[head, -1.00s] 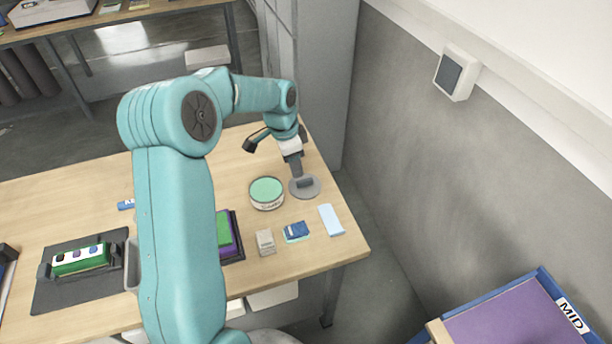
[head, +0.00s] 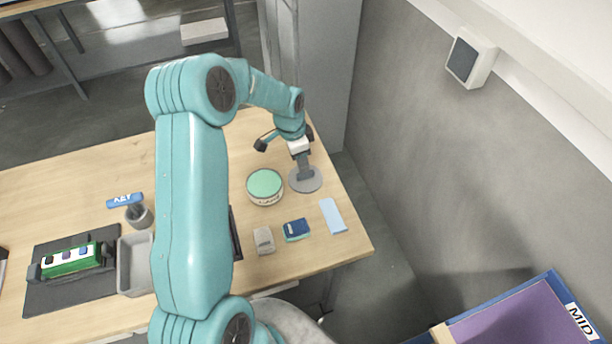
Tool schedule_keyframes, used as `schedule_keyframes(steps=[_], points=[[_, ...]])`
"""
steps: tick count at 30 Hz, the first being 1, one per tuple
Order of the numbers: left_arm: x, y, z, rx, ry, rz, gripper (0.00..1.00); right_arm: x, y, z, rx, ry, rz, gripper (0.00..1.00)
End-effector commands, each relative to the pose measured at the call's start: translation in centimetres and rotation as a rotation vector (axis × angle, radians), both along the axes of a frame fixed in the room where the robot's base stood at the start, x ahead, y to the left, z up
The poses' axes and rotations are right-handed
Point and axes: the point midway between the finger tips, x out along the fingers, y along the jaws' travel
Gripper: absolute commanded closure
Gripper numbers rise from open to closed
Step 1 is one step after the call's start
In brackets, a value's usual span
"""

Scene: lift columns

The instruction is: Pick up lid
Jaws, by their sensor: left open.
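A round grey lid (head: 306,182) with a raised grip in its middle lies flat on the wooden table, near the right edge. My left gripper (head: 304,168) points down over the middle of the lid, its fingers at the raised grip. It is open; at this size I cannot tell whether the fingers touch the grip. A round tin (head: 265,188) with a pale green top stands just left of the lid. My right gripper is not in view.
A grey box (head: 263,241), a blue item (head: 297,230) and a light blue strip (head: 333,216) lie in front of the lid. A grey tray (head: 135,265) and a cup (head: 139,216) stand left of my arm. A grey wall rises beyond the table's right edge.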

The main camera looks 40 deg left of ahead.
Motion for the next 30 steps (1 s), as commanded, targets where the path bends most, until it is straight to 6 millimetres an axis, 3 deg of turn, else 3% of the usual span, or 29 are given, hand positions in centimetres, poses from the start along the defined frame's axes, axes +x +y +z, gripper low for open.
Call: schedule_keyframes(steps=[17,26,30], points=[[1.7,-0.1,-7.2,0.0,0.001,0.001,0.52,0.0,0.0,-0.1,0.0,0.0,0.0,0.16],[1.9,-0.1,-7.7,0.0,-0.001,0.002,0.52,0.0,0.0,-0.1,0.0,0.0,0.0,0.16],[1.9,-0.1,-7.7,0.0,-0.001,0.002,0.98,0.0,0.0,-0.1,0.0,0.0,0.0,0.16]])
